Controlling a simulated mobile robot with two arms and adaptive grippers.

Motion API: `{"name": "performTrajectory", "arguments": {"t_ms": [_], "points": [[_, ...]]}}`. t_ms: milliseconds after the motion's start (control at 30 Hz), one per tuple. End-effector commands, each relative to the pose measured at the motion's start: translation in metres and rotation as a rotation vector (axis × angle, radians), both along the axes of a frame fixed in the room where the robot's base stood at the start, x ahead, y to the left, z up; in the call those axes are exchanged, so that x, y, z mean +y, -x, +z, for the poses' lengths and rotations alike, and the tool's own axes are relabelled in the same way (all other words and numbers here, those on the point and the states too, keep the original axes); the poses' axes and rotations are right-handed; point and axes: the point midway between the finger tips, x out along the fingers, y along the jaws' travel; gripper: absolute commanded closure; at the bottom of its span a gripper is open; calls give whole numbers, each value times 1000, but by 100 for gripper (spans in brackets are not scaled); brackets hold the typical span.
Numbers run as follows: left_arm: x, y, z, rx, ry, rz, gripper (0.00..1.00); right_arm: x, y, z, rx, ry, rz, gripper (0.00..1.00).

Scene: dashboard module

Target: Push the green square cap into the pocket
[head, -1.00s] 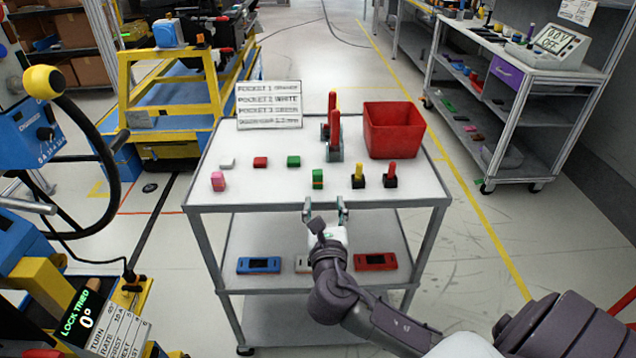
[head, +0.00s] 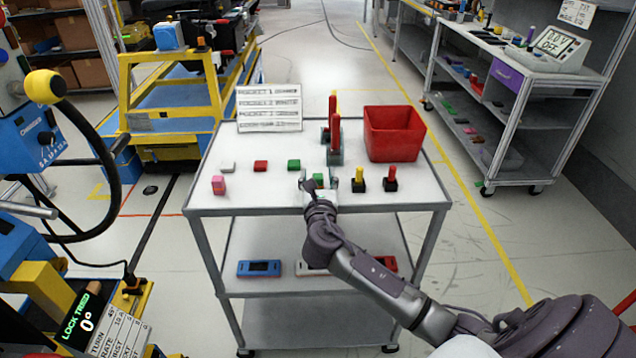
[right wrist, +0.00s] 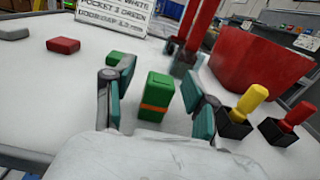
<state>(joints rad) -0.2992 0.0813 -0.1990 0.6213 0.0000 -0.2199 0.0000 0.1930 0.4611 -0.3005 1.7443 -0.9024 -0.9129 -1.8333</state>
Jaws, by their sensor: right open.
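A low green square cap (head: 294,163) lies on the white cart top (head: 235,185), in a row with a white and a red one. It also shows behind my left finger in the right wrist view (right wrist: 115,57). A taller green block with an orange band (right wrist: 157,95) stands upright nearer me. My right gripper (right wrist: 157,108) is open, with one finger on each side of this block and gaps between. In the head view my right gripper (head: 318,184) partly covers the block. I cannot make out a pocket. My left gripper is not in view.
A red bin (head: 392,135) and a red-handled tool (head: 334,140) stand at the back right. Yellow-handled (head: 359,180) and red-handled (head: 390,180) pieces stand just right of my gripper. A pink block (head: 218,185) is at the left. A sign (head: 268,107) stands at the back.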

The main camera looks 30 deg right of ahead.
Motion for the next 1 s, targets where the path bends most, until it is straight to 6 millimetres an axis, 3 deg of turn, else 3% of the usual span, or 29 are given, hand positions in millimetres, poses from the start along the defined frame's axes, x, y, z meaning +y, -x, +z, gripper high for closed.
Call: {"name": "performTrajectory", "arguments": {"t_ms": [133, 433, 767, 1000], "points": [[-1, 0, 0, 0, 1, 0, 60, 0, 0, 0, 0, 0, 0, 45], [-2, 0, 0, 0, 2, -1, 60, 0, 1, 0, 0, 0, 0, 93], [-2, 1, 0, 2, 3, -1, 60, 0, 1, 2, -1, 1, 0, 93], [-2, 1, 5, 2, 3, -1, 60, 0, 0, 25, -4, 0, 1, 93]]}}
